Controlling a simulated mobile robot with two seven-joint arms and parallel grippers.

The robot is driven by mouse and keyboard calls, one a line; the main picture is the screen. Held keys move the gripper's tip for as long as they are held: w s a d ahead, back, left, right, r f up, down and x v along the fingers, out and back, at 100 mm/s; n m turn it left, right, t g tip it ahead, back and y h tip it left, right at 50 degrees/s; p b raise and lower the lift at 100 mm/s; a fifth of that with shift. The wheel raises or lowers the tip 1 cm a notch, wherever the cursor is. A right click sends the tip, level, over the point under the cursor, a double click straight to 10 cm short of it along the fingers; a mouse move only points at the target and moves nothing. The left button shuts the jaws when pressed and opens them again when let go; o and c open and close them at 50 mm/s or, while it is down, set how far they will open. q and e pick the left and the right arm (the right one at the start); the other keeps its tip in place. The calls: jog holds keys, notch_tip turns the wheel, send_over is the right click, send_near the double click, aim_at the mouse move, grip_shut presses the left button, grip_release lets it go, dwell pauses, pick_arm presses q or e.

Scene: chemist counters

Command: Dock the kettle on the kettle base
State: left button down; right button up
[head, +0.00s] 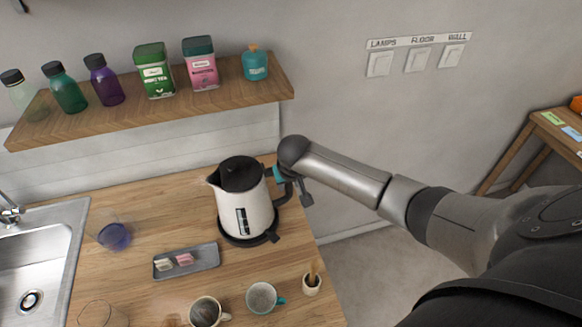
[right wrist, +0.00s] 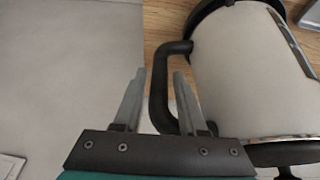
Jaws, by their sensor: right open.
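The white kettle (head: 236,212) with a black lid and black handle stands upright on the wooden counter. Its round black base (head: 262,240) shows beneath it, and the kettle appears to sit on it. My right gripper (head: 291,190) is at the handle side of the kettle, open. In the right wrist view its two fingers (right wrist: 160,85) are spread, with the black handle (right wrist: 162,90) showing between them; I cannot tell whether they touch it. The kettle's white body (right wrist: 245,75) fills the right of that view. My left gripper is not in view.
A grey tray (head: 206,266) with small packets lies in front of the kettle. Mugs (head: 262,298) and a small pot (head: 312,284) stand near the front edge. A sink (head: 35,260) is at left. A shelf (head: 130,122) with bottles and tins hangs above the counter.

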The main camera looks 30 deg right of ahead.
jog(key=v, duration=0.9)
jog(key=shift+p, duration=0.3)
dwell(0.6)
